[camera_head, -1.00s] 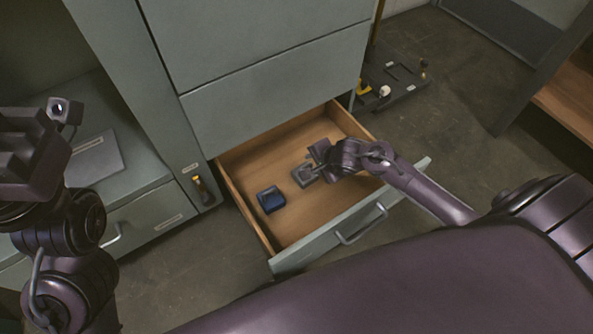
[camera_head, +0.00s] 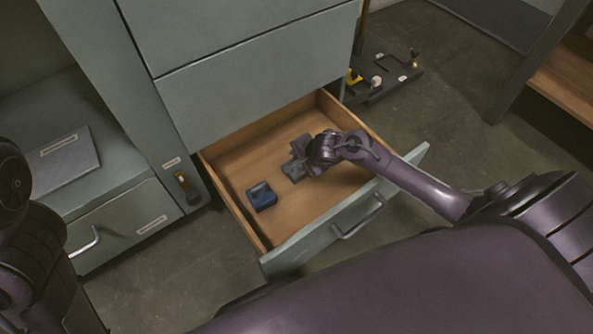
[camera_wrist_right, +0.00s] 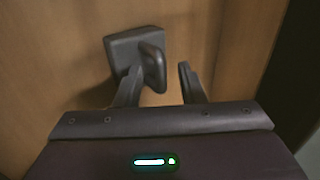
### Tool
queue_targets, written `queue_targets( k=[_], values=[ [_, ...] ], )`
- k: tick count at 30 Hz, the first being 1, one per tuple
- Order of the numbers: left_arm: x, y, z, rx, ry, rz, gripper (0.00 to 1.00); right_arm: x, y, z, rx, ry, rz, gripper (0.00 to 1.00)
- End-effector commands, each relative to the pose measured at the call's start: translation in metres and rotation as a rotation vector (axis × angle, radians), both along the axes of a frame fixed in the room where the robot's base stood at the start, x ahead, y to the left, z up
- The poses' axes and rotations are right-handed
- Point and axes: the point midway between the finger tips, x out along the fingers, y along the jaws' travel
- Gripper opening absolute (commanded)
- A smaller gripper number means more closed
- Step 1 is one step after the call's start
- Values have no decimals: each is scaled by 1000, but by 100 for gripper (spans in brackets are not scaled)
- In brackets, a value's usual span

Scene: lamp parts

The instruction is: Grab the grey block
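The grey block (camera_head: 293,173) lies in the open drawer, right of the dark blue block (camera_head: 262,196). In the right wrist view the grey block (camera_wrist_right: 126,47) is a dark square piece with a rounded upright part on its right side. My right gripper (camera_wrist_right: 160,78) is open, its two fingers spread apart at the near side of the block. The rounded part shows between the fingers; I cannot tell whether either touches it. In the head view my right gripper (camera_head: 302,158) partly hides the block. My left arm shows at the left edge, its gripper out of view.
The wooden drawer (camera_head: 238,158) has raised walls and a grey front with a handle (camera_head: 358,217). The grey cabinet (camera_head: 255,75) rises behind it. A dark tray with small parts (camera_head: 392,84) lies on the floor beyond. The near drawer floor is clear.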

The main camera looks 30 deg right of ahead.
Motion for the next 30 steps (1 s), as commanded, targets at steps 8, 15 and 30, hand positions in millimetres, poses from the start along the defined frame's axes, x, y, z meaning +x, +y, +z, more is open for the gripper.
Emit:
queue_targets(
  k=[8, 15, 30],
  values=[
    [0, 0, 1, 0, 1, 0, 36, 0, 0, 1, 0, 0, 0, 23],
    [0, 0, 1, 0, 0, 0, 36, 0, 0, 1, 0, 0, 0, 0],
    [0, 0, 0, 0, 0, 0, 36, 0, 0, 0, -1, 1, 1, 0]
  ],
)
